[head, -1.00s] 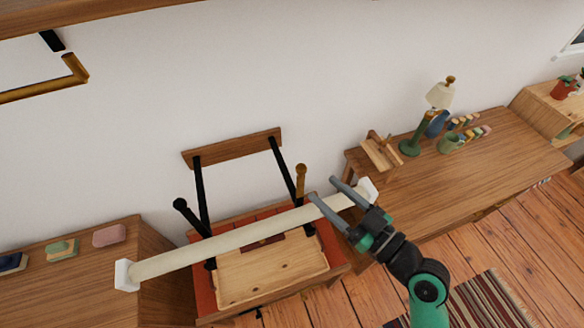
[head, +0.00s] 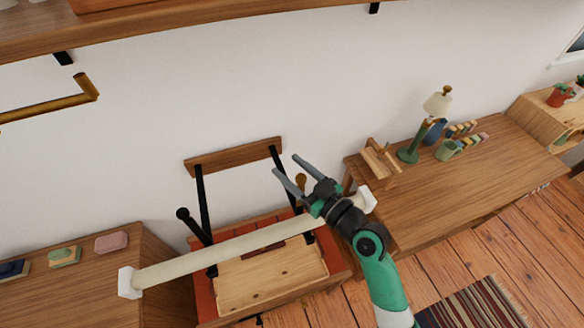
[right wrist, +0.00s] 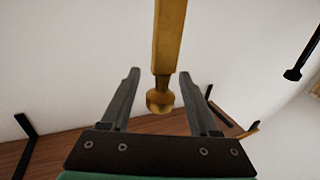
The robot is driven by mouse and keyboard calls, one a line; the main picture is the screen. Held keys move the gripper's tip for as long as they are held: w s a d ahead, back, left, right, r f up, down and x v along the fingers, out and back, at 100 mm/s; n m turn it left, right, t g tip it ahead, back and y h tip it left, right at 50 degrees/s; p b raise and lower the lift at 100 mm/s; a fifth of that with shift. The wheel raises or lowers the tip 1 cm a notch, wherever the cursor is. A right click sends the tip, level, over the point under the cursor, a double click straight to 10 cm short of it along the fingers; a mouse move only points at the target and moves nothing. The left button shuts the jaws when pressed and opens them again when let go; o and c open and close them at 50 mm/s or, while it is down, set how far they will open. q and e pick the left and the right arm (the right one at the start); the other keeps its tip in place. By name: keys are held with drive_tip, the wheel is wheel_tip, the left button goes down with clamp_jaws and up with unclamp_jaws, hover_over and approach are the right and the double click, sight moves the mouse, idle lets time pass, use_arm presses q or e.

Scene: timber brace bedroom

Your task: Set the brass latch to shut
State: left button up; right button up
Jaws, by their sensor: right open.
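The brass latch (head: 301,179) is a short brass lever with a round knob, at the right side of the black-legged wooden frame against the wall. In the head view my right gripper hides most of it. In the right wrist view the brass latch (right wrist: 168,45) is a straight bar with its knob between my fingers, with a gap on both sides. My right gripper (head: 286,164) is open and empty, its fingers pointing up and left towards the wall; it also shows in the right wrist view (right wrist: 159,74). My left gripper is out of view.
A long pale bar (head: 225,246) with white ends crosses below my right gripper. A black knobbed lever (head: 183,214) stands left of the frame. A desk (head: 455,195) with a green lamp (head: 415,147) is at the right. A brass rail (head: 45,108) is at the upper left.

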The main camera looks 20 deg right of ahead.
clamp_jaws()
idle(1.3)
